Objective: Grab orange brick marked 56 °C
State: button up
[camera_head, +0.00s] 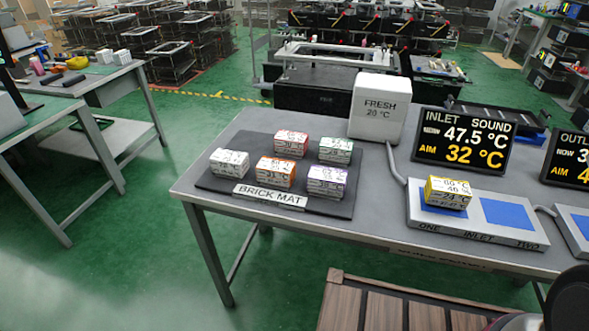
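The orange brick (276,172) lies on the dark brick mat (225,183), in the front middle of the bricks there. It has an orange top edge and white faces with black print. The print is too small to read for sure, so I cannot confirm a 56 °C mark. My gripper is not in view. A dark rounded part at the bottom right corner seems to be part of my arm, far from the orange brick.
White (229,163), red (291,144), green (336,150) and purple (327,181) bricks surround it on the mat. A yellow brick (447,192) sits on the inlet plate (480,235). A white box (379,108) and the inlet display (463,140) stand behind.

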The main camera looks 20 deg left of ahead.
aim_at(274, 172)
jog(key=i+u, duration=0.15)
jog(key=u, duration=1.05)
